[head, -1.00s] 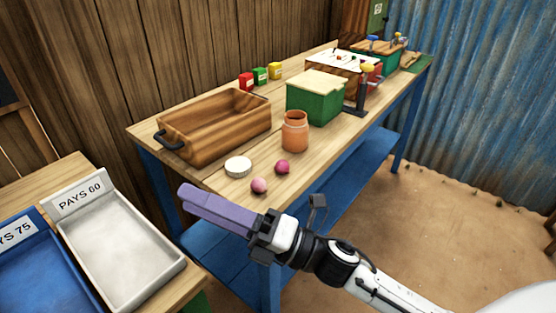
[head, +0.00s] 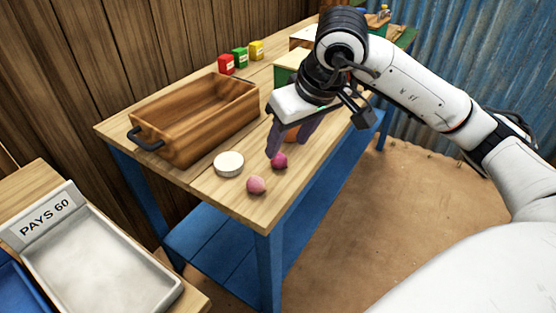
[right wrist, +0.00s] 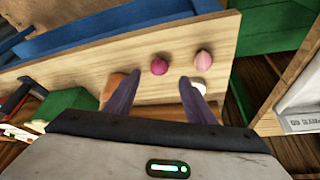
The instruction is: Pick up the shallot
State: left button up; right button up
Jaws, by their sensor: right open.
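Two small round bulbs lie near the front corner of the wooden table. One is dark magenta (head: 280,161) and the other is paler pink (head: 256,185); I cannot tell for sure which is the shallot. In the right wrist view the magenta bulb (right wrist: 159,66) lies just beyond the gap between my fingers, and the pink bulb (right wrist: 203,60) lies to its right. My right gripper (head: 286,149) is open and empty, pointing down just over the magenta bulb, whose upper part sits close to a purple fingertip. My left gripper is not in view.
A white ridged lid (head: 229,163) lies left of the bulbs. An orange jar (head: 292,134) stands behind my fingers, mostly hidden. A wooden crate (head: 180,151) and red, green and yellow boxes stand farther back. The table's front edge is close to the bulbs.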

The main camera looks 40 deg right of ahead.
aim_at(282, 158)
jog(key=x, duration=0.6)
jog(key=shift+d+f, duration=0.1)
jog(key=shift+f, duration=0.25)
jog(key=shift+c, duration=0.3)
jog(key=c, duration=1)
